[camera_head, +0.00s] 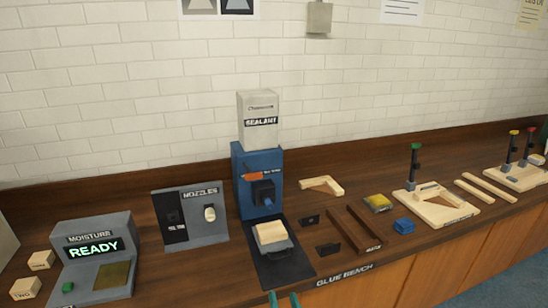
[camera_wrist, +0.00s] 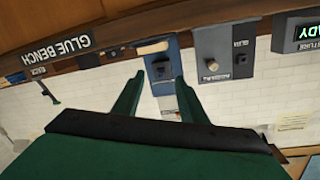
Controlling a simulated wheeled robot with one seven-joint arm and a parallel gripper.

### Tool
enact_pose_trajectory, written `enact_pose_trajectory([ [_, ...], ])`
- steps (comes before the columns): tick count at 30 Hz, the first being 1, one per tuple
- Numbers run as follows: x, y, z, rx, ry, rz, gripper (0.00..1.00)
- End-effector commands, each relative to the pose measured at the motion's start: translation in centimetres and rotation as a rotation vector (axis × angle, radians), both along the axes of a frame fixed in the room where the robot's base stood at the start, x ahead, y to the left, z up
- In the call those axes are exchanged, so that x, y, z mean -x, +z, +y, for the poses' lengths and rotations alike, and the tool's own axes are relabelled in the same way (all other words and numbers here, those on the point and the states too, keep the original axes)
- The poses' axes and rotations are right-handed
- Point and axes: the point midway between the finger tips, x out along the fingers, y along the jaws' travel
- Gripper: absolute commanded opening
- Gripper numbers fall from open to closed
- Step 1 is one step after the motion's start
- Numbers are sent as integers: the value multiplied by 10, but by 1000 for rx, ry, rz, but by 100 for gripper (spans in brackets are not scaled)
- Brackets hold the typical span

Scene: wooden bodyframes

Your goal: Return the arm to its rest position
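My gripper (camera_head: 283,300) shows only as two green fingertips at the bottom edge of the head view, in front of the bench. In the wrist view my gripper (camera_wrist: 157,98) has its two green fingers spread apart with nothing held between them. The wrist view is upside down and looks towards the bench and the tiled wall. The rest of my arm is out of the head view.
The blue sealant dispenser (camera_head: 260,180) stands on the bench behind the fingertips, with a wooden block (camera_head: 270,235) on its base. The nozzle holder (camera_head: 190,216) and moisture meter (camera_head: 93,258) stand left. Wooden frame parts (camera_head: 320,186) and jigs (camera_head: 435,205) lie right.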

Motion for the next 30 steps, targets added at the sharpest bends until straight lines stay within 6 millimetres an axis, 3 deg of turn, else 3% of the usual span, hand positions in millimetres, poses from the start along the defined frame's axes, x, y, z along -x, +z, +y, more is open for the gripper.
enact_pose_trajectory([
  [6,51,-54,2,18,-82,58,38],
  [15,139,-106,3,92,-173,113,38],
  [22,210,-123,7,171,-203,138,38],
  [30,291,-121,15,276,-191,148,38],
])
